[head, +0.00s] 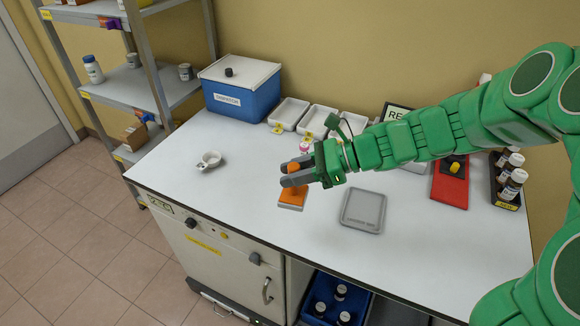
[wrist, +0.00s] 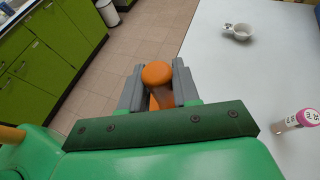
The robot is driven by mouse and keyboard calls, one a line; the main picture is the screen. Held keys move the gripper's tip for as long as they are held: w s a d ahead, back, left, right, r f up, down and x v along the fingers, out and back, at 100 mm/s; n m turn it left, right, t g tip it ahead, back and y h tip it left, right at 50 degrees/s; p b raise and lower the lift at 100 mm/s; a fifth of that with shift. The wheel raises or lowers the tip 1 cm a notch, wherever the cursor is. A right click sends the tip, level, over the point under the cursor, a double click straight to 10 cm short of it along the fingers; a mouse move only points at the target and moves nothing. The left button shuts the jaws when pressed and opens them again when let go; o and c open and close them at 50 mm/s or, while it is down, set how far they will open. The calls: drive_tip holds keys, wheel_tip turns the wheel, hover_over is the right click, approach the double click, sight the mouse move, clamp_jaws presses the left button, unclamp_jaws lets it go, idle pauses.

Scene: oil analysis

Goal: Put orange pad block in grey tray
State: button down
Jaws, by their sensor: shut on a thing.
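The orange pad block (head: 292,198) has a flat orange base with a pale lower edge and an orange knob handle. It is at the front middle of the white worktop in the head view. My gripper (head: 286,176) is shut on its handle, and the rounded orange knob (wrist: 157,73) shows between the two grey fingers (wrist: 158,88) in the wrist view. I cannot tell whether the base touches the worktop. The grey tray (head: 363,212) lies flat and empty to the right of the block, with a label on its front edge.
A small white cup (head: 209,160) stands to the left. A pink-capped vial (wrist: 306,118) is near my gripper. A blue box (head: 240,90), white trays (head: 289,113), a red stand (head: 451,182) and a bottle rack (head: 508,190) line the back and right. Worktop between block and grey tray is clear.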

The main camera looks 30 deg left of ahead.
drive_tip(key=shift+s+d+r, duration=0.25)
drive_tip(key=shift+s+d, duration=0.05)
